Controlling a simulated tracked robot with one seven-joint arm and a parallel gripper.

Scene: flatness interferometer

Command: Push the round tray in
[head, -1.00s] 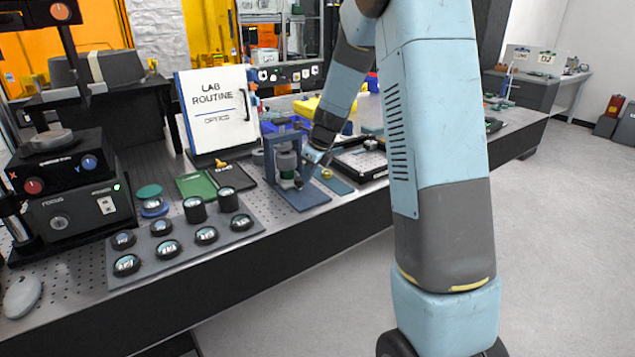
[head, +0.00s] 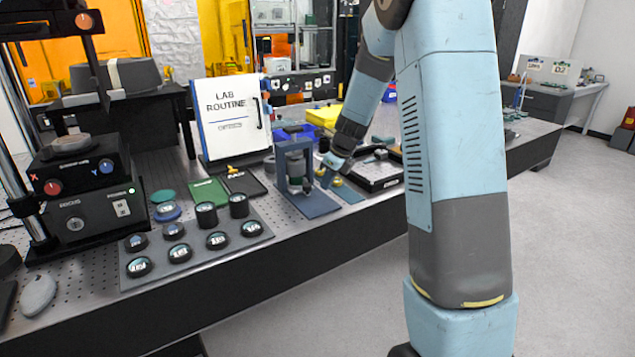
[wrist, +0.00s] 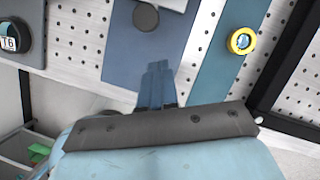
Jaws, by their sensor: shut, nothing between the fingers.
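I cannot surely pick out the round tray. A grey round plate (head: 70,145) sits on top of the black box with red and blue knobs at the left. A dark round piece (head: 8,262) is cut by the left edge of the head view. My gripper (head: 328,181) is just right of a small blue press-like stand (head: 297,175), well away from both. In the wrist view my gripper (wrist: 158,68) is shut and empty, its tips over or near the stand's blue base plate (wrist: 125,60). A grey disc (wrist: 146,17) shows beyond the tips.
A grey mat (head: 205,262) with several black-rimmed lenses lies front left. The white lab routine binder (head: 232,115) stands behind. A blue strip (wrist: 222,60) with a yellow ring (wrist: 242,41) lies right of the tips. A grey mouse-like object (head: 38,295) lies near the front edge.

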